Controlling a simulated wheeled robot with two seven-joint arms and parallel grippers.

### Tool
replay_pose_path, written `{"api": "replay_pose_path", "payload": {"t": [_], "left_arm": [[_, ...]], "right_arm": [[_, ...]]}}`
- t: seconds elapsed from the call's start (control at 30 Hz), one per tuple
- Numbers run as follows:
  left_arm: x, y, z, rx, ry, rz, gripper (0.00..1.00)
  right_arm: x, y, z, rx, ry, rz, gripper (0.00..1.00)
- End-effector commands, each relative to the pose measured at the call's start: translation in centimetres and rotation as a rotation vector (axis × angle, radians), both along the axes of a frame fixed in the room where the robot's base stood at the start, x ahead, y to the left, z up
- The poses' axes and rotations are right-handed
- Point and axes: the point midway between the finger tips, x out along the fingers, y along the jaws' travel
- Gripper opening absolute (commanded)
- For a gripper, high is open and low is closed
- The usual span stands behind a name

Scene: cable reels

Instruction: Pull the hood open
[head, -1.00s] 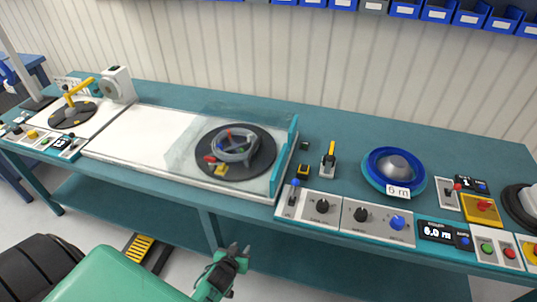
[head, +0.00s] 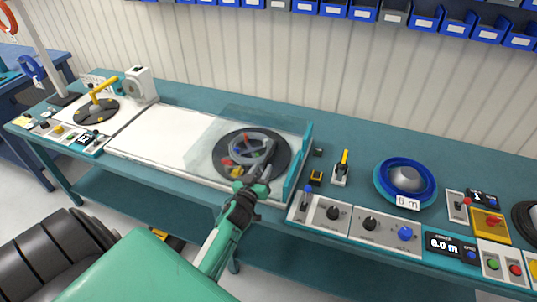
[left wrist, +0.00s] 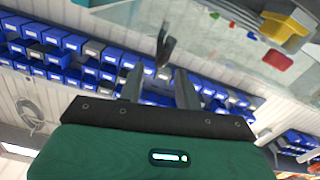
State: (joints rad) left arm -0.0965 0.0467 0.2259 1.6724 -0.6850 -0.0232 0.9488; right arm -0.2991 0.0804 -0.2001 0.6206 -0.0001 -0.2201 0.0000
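The clear hood (head: 205,138) stands over a dark round turntable (head: 283,150) on the bench, with a teal upright panel (head: 297,168) at its right end. A grey ring-shaped part with red and yellow pieces shows through it. My left gripper (head: 266,158) is raised at the bench's front edge and overlaps the hood and turntable in the head view; I cannot tell whether it touches the hood. In the left wrist view its two fingers (left wrist: 160,78) stand apart with nothing between them. A dark hooked piece (left wrist: 164,45) shows beyond the fingertips. My right gripper is not in view.
Right of the hood are a yellow-handled lever (head: 342,168), knob panels (head: 350,226) and a blue reel (head: 379,186) tagged 6 m. A yellow-armed turntable (head: 97,112) stands at the left. Blue bins (head: 333,9) hang on the wall. The white bench surface (head: 160,130) is clear.

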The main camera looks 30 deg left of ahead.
Motion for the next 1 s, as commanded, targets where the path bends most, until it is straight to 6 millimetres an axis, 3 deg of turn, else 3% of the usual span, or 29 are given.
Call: {"api": "replay_pose_path", "payload": {"t": [0.2, 0.4, 0.87, 0.9, 1.0], "left_arm": [[3.7, 0.9, 0.2, -0.001, 0.000, 0.001, 0.34], [6.0, 1.5, 0.0, 0.000, 0.001, 0.001, 0.34], [7.1, 1.7, -0.1, 0.000, 0.001, 0.000, 0.34], [7.1, 1.7, -0.1, 0.000, 0.001, 0.000, 0.32], [7.1, 1.7, -0.1, 0.000, 0.001, 0.000, 0.13]], "right_arm": [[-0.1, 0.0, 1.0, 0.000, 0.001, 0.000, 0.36], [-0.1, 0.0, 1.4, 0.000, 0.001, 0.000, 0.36], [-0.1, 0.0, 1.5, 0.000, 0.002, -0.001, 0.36], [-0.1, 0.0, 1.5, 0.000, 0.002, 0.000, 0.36], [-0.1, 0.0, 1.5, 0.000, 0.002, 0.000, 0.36]]}}
